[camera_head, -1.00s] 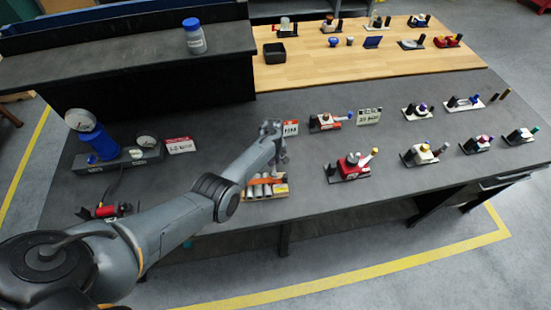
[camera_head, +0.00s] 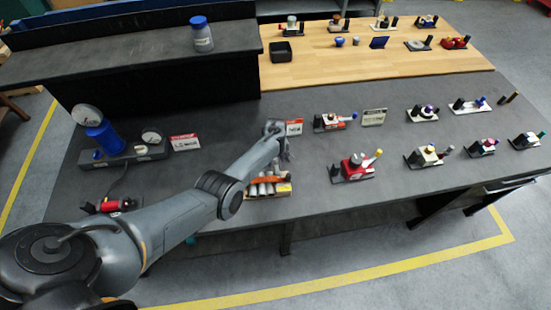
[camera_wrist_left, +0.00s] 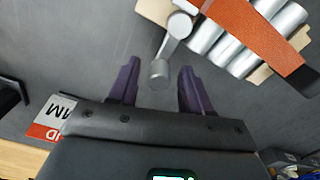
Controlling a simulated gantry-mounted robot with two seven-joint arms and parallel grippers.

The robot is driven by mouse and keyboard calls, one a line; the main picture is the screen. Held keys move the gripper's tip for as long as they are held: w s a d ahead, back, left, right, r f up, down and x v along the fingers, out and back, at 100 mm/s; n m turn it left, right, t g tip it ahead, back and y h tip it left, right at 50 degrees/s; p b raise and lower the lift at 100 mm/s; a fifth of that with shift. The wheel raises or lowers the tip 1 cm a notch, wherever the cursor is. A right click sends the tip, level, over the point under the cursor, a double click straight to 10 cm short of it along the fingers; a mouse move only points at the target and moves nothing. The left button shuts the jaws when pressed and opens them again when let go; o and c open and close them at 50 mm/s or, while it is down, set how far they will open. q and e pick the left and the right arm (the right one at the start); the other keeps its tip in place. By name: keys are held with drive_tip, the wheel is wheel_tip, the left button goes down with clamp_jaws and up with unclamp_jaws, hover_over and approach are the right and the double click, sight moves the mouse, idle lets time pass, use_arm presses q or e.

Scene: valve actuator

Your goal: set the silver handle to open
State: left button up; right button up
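A silver handle (camera_wrist_left: 168,48) with a round pivot and a knob at its free end shows in the left wrist view. Its pivot is at the edge of a wooden block (camera_wrist_left: 154,10), beside several silver cylinders (camera_wrist_left: 235,50) under an orange strap. The same strapped block shows in the head view (camera_head: 284,187). My left gripper (camera_wrist_left: 158,88) is open, its two dark purple fingers on either side of the handle's knob with visible gaps. In the head view my left gripper (camera_head: 286,152) hangs just behind the block and hides the handle. My right gripper is not in view.
A red-lettered sign (camera_head: 294,127) stands close behind my left gripper. A red valve (camera_head: 353,166) with a yellow handle is to the right, with other small fixtures beyond. A blue gauge unit (camera_head: 105,137) stands at the left. The grey bench between them is mostly clear.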

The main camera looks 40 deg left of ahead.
use_arm(q)
drive_tip(key=shift+r, duration=0.1)
wheel_tip(320, 180, up, 10)
drive_tip(key=shift+f+p, duration=0.15)
drive_tip(key=shift+p, duration=1.1)
drive_tip(key=shift+r, duration=0.45)
